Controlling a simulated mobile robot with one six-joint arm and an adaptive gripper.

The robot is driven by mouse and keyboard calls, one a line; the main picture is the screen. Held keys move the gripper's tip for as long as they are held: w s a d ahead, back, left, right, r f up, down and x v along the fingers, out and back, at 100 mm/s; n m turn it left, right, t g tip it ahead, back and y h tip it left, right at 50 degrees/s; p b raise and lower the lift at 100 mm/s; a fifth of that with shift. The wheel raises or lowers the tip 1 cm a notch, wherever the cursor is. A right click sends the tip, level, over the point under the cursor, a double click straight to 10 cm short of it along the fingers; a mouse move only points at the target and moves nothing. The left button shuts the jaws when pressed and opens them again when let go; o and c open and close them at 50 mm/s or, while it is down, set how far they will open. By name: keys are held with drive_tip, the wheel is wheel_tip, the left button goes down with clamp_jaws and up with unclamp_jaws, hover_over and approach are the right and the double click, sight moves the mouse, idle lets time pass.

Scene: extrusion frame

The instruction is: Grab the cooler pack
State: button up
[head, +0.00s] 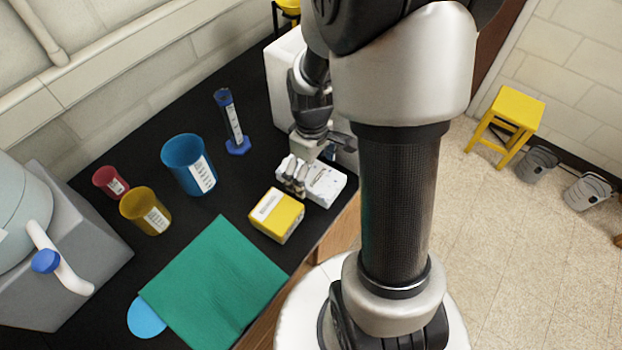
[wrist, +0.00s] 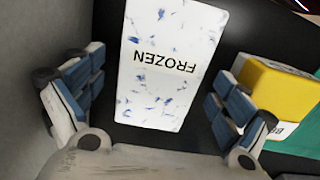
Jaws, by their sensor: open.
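The cooler pack (wrist: 166,68) is a white block with blue flecks and the word FROZEN on it. It lies on the black bench top, and in the wrist view it sits between the two fingers of my open gripper (wrist: 150,95). I cannot tell whether either finger touches it. In the head view the pack (head: 327,186) lies near the bench's front edge, and my gripper (head: 296,178) is over its left part, partly hiding it.
A yellow box (head: 277,216) stands close to the pack, with a green cloth (head: 213,283) beyond it. A blue graduated cylinder (head: 231,122), a blue beaker (head: 187,164), a yellow beaker (head: 146,211) and a red beaker (head: 109,182) stand farther left. A white block-like body (head: 286,75) rises behind my gripper.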

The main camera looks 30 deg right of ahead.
drive_tip(key=shift+f, duration=0.1)
drive_tip(key=c, duration=1.4)
